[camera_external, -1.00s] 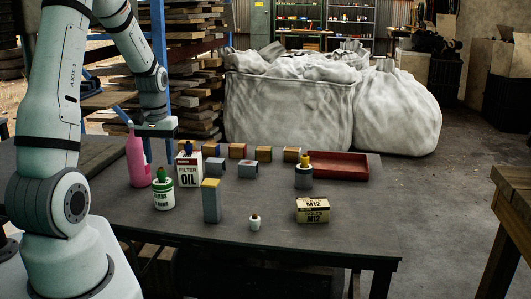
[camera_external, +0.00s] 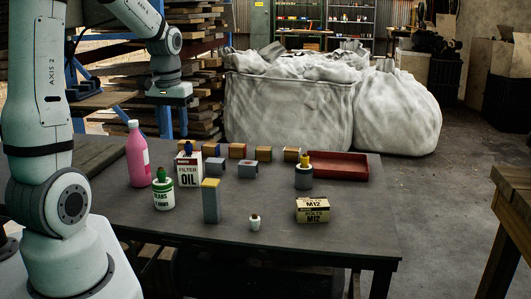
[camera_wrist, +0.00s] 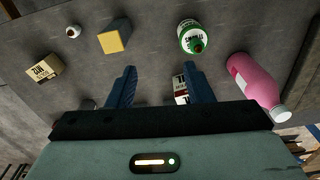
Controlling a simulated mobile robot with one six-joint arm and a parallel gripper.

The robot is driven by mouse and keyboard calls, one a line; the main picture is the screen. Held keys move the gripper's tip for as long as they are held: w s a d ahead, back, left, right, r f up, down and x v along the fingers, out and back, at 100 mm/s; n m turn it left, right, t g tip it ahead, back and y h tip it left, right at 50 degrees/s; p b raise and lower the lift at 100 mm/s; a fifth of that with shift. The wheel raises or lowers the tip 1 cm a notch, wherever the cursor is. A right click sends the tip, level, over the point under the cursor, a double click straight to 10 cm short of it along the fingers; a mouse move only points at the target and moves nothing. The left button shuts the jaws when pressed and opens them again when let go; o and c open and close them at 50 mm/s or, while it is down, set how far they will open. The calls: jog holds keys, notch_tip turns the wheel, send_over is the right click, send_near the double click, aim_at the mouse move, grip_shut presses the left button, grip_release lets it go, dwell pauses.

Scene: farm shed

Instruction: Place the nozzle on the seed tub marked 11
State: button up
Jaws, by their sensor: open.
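My gripper (camera_external: 170,98) is raised above the back left of the table, with nothing seen between its fingers. In the wrist view its two blue fingers (camera_wrist: 160,69) stand apart. A white and green tub (camera_external: 163,193) with a dark green-topped piece on it stands at the table's left; it also shows in the wrist view (camera_wrist: 191,42). No number 11 is readable on it. Small coloured pieces that may be nozzles stand upright: a blue one (camera_external: 188,148) on the filter oil box and a yellow one (camera_external: 304,159) on a grey cylinder (camera_external: 303,179). I cannot tell which is the nozzle.
A pink bottle (camera_external: 137,155), the filter oil box (camera_external: 188,174), a tall yellow-topped block (camera_external: 211,203), a small white cup (camera_external: 255,223) and an M12 bolts box (camera_external: 312,210) stand around. Several small blocks and a red tray (camera_external: 340,166) line the back. The front right is clear.

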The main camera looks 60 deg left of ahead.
jog(key=s+d+r+m, duration=0.1)
jog(key=s+d+m, duration=0.1)
jog(key=d, duration=0.6)
jog(key=s+d+r+m+t, duration=0.1)
jog(key=s+d+m, duration=0.2)
jog(key=d, duration=0.5)
jog(key=s+d+r+m+t, duration=0.1)
jog(key=s+d+r+m, duration=0.1)
jog(key=d, duration=0.6)
jog(key=shift+s+m, duration=0.2)
jog(key=shift+m, duration=0.3)
